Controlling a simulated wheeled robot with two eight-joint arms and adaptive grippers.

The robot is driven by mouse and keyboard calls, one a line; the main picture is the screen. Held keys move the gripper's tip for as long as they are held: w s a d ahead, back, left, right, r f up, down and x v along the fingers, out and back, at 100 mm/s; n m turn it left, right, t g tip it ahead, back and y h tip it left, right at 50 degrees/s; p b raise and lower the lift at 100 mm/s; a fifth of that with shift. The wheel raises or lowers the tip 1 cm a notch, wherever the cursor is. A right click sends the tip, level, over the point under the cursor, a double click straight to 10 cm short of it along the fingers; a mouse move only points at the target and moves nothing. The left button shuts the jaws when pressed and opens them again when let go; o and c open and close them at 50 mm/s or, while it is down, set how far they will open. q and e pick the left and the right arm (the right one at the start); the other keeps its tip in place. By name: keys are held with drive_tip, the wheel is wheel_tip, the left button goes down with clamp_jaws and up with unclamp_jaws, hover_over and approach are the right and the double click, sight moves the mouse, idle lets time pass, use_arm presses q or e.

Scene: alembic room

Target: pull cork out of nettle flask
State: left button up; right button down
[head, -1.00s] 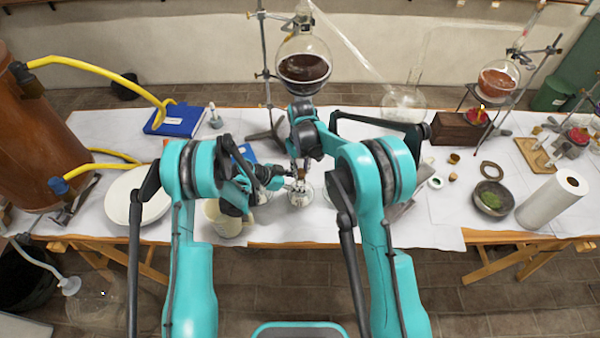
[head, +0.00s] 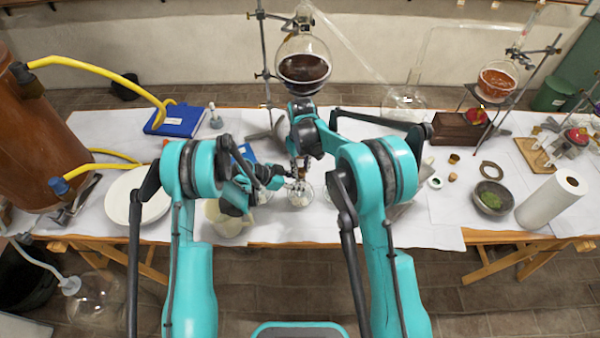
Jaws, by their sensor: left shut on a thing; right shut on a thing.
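The nettle flask (head: 301,198) is a small clear glass flask standing on the white-covered table between my two arms. My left gripper (head: 297,185) comes in from the left and is shut on the flask at its neck. My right gripper (head: 302,170) reaches down from above and is shut on the cork at the flask's mouth. The cork is mostly hidden by the fingers, so I cannot tell whether it still sits in the neck.
A beige jug (head: 228,222) and a white dish (head: 137,196) are to the left. A stand holds a round flask of dark liquid (head: 303,70) behind. A wooden box (head: 457,131), a green-filled bowl (head: 492,198) and a paper roll (head: 552,202) stand right.

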sight(301, 170)
use_arm(q)
drive_tip(key=shift+s+a+f, duration=0.1)
drive_tip(key=shift+s+f, duration=0.05)
drive_tip(key=shift+f, duration=0.15)
use_arm(e)
drive_tip(key=shift+r, duration=1.75)
drive_tip(key=shift+r, duration=0.2)
use_arm(q)
drive_tip(key=o, duration=1.1)
use_arm(e)
drive_tip(key=shift+w+f, duration=0.1)
use_arm(q)
drive_tip(key=shift+a+r, duration=0.1)
drive_tip(key=shift+r, duration=0.05)
drive_tip(key=shift+w+d+r+p+v, duration=0.2)
drive_tip(key=shift+p+v, duration=0.15)
drive_tip(key=shift+v, duration=1.8)
drive_tip(key=shift+w+d+r+p+v, duration=0.1)
drive_tip(key=shift+r+p+v, duration=0.25)
drive_tip(key=shift+v, duration=1.85)
drive_tip(key=shift+w+d+r+p+v, duration=0.15)
drive_tip(key=shift+p+v, duration=0.25)
drive_tip(key=shift+v, duration=1.75)
use_arm(e)
drive_tip(key=shift+r, duration=2.1)
